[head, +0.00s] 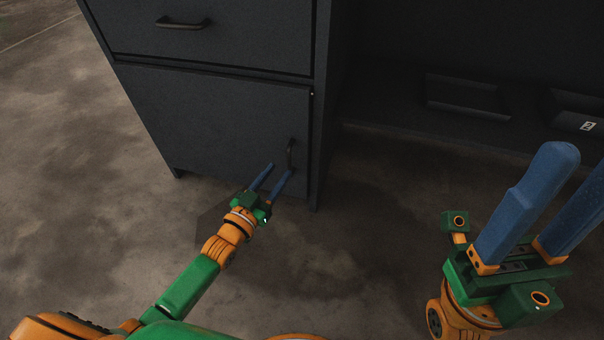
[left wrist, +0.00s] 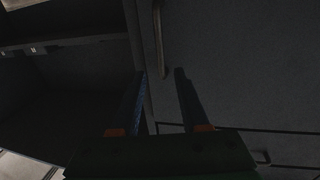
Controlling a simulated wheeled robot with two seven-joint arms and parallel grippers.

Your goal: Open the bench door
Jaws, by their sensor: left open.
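The bench door (head: 215,125) is a dark grey panel below a drawer in the head view, and it looks shut. Its dark bar handle (head: 290,154) stands upright near the door's right edge. My left gripper (head: 280,168) is open, with its blue fingers pointing at the handle's lower part. In the left wrist view the handle (left wrist: 159,42) appears ahead, between the lines of the two fingertips (left wrist: 159,72). Contact with it cannot be made out. My right gripper (head: 577,165) is raised at the right, its fingers apart and empty.
A drawer with a handle (head: 182,23) is above the door. To the right is a dark open bay with a low box-like thing (head: 465,95) and another carrying a small white label (head: 587,126). The concrete floor (head: 80,220) in front and at left is clear.

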